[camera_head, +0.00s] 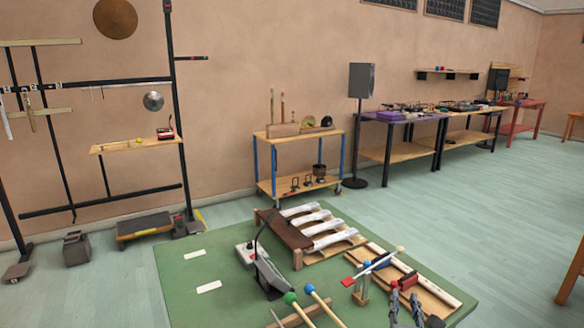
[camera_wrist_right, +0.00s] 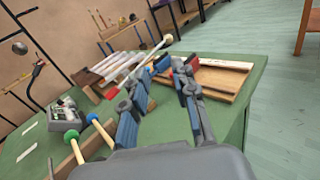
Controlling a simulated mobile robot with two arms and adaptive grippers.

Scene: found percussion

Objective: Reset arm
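My right gripper (camera_head: 405,307) shows at the bottom of the head view, above the front right part of the green table (camera_head: 180,275). In the right wrist view its two blue-padded fingers (camera_wrist_right: 160,95) stand apart with nothing held between them. Beyond them a mallet with a pale ball tip and red end (camera_wrist_right: 128,76) lies on a small wooden stand; it also shows in the head view (camera_head: 371,266). My left gripper is in neither view.
A wooden board (camera_head: 430,292) lies at the right. The table's left part is mostly clear. A shelf cart (camera_head: 300,134) stands behind.

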